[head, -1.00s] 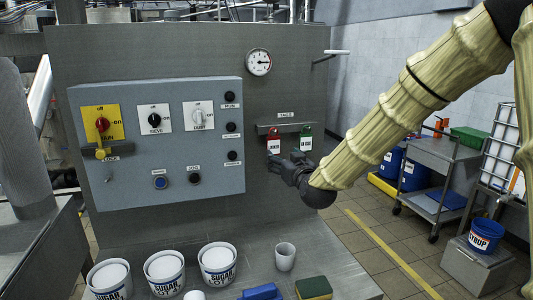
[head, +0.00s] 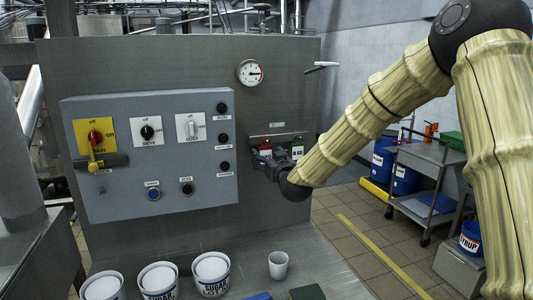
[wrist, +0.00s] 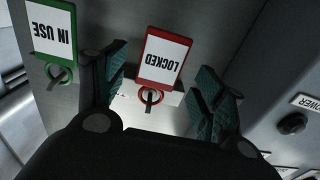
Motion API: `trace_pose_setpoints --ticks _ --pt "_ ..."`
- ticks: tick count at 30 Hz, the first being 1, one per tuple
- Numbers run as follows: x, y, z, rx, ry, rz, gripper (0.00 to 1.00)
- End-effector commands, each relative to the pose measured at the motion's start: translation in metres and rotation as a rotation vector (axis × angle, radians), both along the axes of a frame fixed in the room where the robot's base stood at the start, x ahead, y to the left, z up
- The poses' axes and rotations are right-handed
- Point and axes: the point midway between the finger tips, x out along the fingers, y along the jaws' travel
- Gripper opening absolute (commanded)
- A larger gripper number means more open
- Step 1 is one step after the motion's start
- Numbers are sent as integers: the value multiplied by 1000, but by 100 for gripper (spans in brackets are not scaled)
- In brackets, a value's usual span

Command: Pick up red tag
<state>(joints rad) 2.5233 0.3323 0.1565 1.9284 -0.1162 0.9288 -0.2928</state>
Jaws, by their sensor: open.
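The red tag (head: 261,143) reads LOCKED on a white label and hangs from a ring on the small tag rack of the steel panel. In the wrist view the red tag (wrist: 163,60) appears upside down, between my two open fingers with space on both sides. My gripper (head: 262,163) is in front of the tag's lower part in the head view and hides some of it. The gripper (wrist: 160,82) is open and holds nothing. Whether a finger touches the tag cannot be told.
A green IN USE tag (head: 298,148) hangs close beside, just outside one finger. The control box (head: 150,160) with switches and buttons stands out left of my gripper. Below, sugar tubs (head: 211,273) and a white cup (head: 278,265) stand on the steel surface.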

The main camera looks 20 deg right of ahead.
Motion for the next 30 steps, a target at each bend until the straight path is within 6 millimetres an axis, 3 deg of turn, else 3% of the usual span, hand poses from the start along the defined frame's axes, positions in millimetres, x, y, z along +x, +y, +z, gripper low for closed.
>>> trace_pose_setpoints --ticks 9,19,25,30 --pt "30 1 1 0 -1 -1 70" --pt "34 1 0 0 0 -1 70" --pt "34 0 0 0 -1 -2 33" --pt "33 0 0 0 -1 -2 32"
